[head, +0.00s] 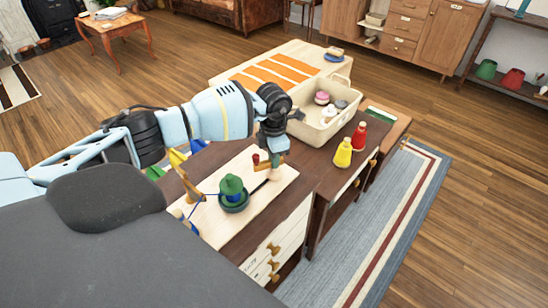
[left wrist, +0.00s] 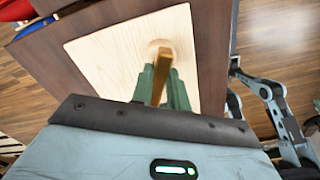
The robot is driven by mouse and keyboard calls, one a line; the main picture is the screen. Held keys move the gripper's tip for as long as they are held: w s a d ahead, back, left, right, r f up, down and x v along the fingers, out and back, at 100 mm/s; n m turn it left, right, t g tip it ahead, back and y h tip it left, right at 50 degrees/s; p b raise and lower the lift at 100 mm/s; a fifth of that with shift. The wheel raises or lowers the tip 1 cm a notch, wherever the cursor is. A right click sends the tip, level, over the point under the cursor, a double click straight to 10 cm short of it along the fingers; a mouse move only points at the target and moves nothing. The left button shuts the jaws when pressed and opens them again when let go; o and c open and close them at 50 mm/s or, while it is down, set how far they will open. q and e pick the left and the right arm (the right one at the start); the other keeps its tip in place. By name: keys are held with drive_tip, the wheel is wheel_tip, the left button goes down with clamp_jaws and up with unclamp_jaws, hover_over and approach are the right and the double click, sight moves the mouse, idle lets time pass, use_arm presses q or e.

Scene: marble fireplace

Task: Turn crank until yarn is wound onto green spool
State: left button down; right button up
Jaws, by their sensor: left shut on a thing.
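The green spool (head: 232,187) stands upright in a dark round base on a pale wooden board (head: 284,190). A blue strand of yarn (head: 205,194) runs from the board's left side to the spool. My left gripper (head: 270,163) is just beyond and right of the spool, pointing down. In the left wrist view its greenish fingers (left wrist: 163,85) are shut on a wooden handle (left wrist: 159,75), seemingly the crank's. A dark rod (head: 260,186) lies between spool and gripper. The fingers partly hide the handle's lower end. My right gripper is not in view.
A red-topped piece (head: 256,158) is close beside the gripper. A cream basket (head: 330,122) with several items stands behind it.

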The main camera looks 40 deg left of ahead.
use_arm(q)
drive_tip(key=shift+m, duration=0.5)
drive_tip(key=c, duration=1.4)
unclamp_jaws()
drive_tip(key=shift+o, duration=0.2)
drive_tip(key=shift+r, duration=3.9)
drive_tip(key=shift+f, duration=0.1)
